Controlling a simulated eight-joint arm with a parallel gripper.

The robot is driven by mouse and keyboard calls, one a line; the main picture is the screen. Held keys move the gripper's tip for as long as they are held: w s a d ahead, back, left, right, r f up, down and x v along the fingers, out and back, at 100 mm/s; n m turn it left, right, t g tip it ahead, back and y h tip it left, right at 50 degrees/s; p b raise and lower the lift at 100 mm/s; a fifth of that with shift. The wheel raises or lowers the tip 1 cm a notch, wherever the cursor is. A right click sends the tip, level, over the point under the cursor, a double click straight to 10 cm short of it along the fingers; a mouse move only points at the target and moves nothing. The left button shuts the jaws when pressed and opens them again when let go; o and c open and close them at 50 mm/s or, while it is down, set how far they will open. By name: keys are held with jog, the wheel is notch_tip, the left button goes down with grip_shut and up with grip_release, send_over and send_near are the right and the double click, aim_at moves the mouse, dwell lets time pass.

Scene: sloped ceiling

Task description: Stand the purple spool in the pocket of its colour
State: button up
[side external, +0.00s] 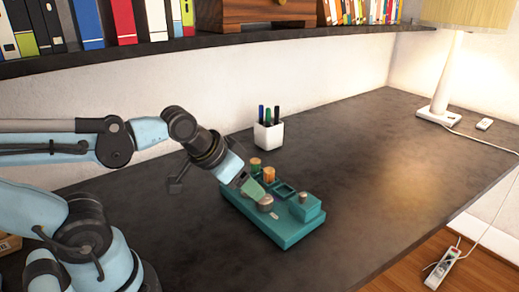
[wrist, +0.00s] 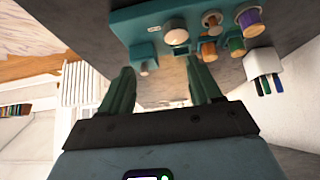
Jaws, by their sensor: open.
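The purple spool (wrist: 250,23) has tan ends and shows in the wrist view at the upper right, by the end of the teal base (wrist: 125,28). I cannot make it out in the side view, and whether it rests in a pocket is unclear. The same base (side external: 287,238) lies on the desk in the side view. No purple pocket can be picked out.
A green spool (wrist: 236,46) and an orange spool (wrist: 207,49) stand near the purple one. The base also carries a silver round knob (side external: 266,202) and a raised block (side external: 309,211). A white pen cup (side external: 268,136) stands behind.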

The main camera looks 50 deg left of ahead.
jog(key=w+a+r+n+g, duration=0.1)
jog(key=w+a+r+g, duration=0.1)
jog(key=w+a+g, duration=0.35)
jog(key=w+a+r+n+g, duration=0.1)
jog(key=w+a+r+g, duration=0.1)
jog(key=a, duration=0.7)
jog(key=f, duration=0.7)
jog(key=shift+w+a+f, duration=0.1)
jog(key=shift+a, duration=0.1)
jog(key=shift+a+f, duration=0.2)
jog(key=shift+f, duration=1.15)
jog(key=shift+a+f, duration=0.15)
jog(key=shift+f, duration=1.15)
jog(key=shift+c, duration=0.3)
jog(key=c, duration=1)
jog(key=shift+c, duration=0.2)
